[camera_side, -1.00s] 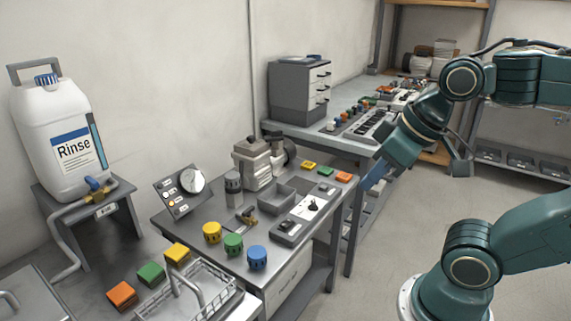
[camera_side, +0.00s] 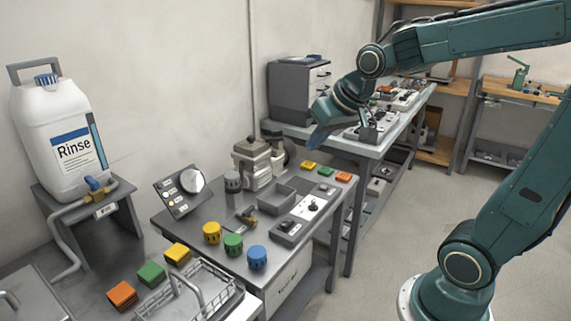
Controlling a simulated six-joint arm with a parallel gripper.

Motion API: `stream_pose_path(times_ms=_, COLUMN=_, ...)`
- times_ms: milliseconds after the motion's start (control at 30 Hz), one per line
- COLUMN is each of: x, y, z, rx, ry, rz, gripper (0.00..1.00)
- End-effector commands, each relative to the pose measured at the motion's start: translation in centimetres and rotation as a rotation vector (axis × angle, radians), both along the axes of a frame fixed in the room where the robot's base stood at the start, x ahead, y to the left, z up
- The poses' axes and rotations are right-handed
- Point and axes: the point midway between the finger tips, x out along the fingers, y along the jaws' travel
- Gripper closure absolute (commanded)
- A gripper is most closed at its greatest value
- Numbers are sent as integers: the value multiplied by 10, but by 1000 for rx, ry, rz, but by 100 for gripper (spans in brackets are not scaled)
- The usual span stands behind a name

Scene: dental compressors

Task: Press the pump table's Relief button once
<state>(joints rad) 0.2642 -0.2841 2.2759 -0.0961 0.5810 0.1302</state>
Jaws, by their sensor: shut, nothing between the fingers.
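The pump table (camera_side: 190,238) stands in the middle of the view, with a grey pump (camera_side: 254,162) at its back. A tilted panel (camera_side: 178,208) with small buttons and a round gauge (camera_side: 192,181) stands at its back left. A flat panel (camera_side: 312,206) with a dark switch lies at its right side. Several coloured pieces lie along the back right edge, including a yellow one (camera_side: 308,165) and an orange one (camera_side: 343,177). No Relief label is readable.
Yellow (camera_side: 212,233), green (camera_side: 233,244) and blue (camera_side: 257,257) knobs stand at the table's front. A Rinse jug (camera_side: 65,140) stands at left. A drawer cabinet (camera_side: 292,90) stands on the bench behind. Open floor lies right of the table.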

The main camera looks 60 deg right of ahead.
Motion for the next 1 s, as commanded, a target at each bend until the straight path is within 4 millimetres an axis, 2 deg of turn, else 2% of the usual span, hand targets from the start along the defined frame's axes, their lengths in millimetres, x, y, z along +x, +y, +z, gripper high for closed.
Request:
stream_pose_path(times_ms=200, x=37, y=-32, z=-12, rx=33, ry=-24, rz=-86, gripper=100)
stream_pose_path(times_ms=500, x=81, y=-82, z=-34, rx=81, ry=-67, rz=-202, gripper=100)
stream_pose_path(times_ms=800, x=114, y=-139, z=-66, rx=132, ry=-114, rz=-324, gripper=100)
stream_pose_path(times_ms=1000, x=130, y=-181, z=-93, rx=166, ry=-149, rz=-407, gripper=100)
